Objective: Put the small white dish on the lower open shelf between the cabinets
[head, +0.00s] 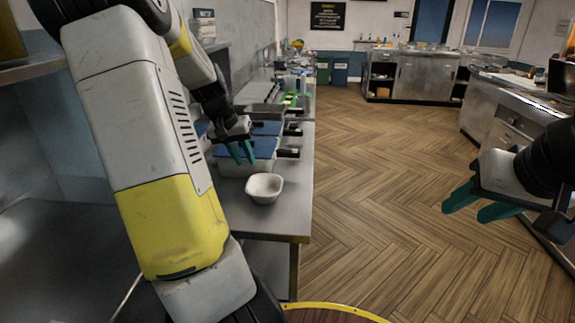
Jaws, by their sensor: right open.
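A small white dish (264,190) stands upright and looks empty on the steel counter (285,222), near its front right part. My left gripper (244,160) is above and slightly behind the dish, apart from it, with its teal fingers pointing down. The fingers look parted, with nothing between them. My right gripper (466,212) is open and empty at the right, over the floor. A steel cabinet (424,78) stands at the far back with open shelving (381,76) beside it. I cannot tell whether this is the shelf of the task.
Lidded containers (258,148) with blue tops and dark handles sit just behind the dish. Bins (340,72) stand at the back. Another steel counter (503,123) runs along the right. The wooden floor (390,170) between the counters is clear.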

